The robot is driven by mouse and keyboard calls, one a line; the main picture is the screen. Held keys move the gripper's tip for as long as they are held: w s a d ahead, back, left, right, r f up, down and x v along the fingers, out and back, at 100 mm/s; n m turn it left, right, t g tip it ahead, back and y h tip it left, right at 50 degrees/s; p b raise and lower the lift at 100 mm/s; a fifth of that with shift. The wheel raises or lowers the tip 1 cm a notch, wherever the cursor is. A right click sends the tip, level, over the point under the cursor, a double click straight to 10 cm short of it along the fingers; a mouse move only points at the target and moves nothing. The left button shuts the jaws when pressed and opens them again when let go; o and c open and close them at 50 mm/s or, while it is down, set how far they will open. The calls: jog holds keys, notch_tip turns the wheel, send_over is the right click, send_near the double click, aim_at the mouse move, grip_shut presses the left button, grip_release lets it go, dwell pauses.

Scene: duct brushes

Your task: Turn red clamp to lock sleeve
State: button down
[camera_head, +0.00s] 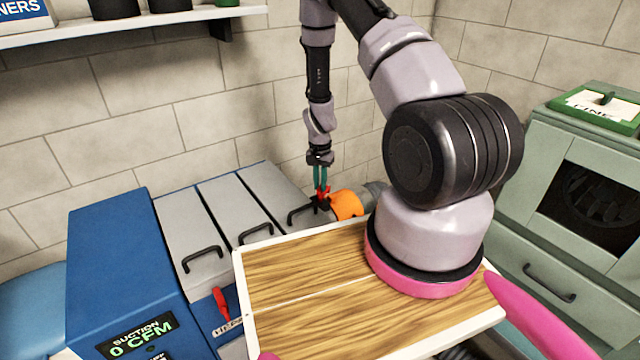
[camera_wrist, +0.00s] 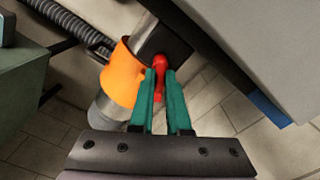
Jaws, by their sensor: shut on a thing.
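My gripper (camera_head: 321,178) reaches down behind the grey-topped machine, and its teal fingers also show in the wrist view (camera_wrist: 161,95). The fingers are shut on the red clamp (camera_wrist: 159,64), a small red handle whose rounded top shows past the fingertips. The red clamp also shows in the head view (camera_head: 322,193), below the fingertips. The orange sleeve (camera_wrist: 122,75) wraps a grey metal pipe just beside the clamp, touching or nearly touching the left finger in the picture. The sleeve also shows in the head view (camera_head: 346,205). The clamp's base is partly hidden by the fingers.
A grey machine body (camera_wrist: 260,45) is close on the right in the wrist view. My wood-topped base fills the front. A blue suction unit (camera_head: 110,260) stands left.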

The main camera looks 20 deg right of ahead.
jog(key=m, duration=0.6)
jog(key=shift+s, duration=0.1)
jog(key=shift+m, duration=0.3)
dwell(0.3)
jog(key=c, duration=0.9)
grip_release()
notch_tip(320, 180, up, 11)
jog(key=shift+f, duration=0.1)
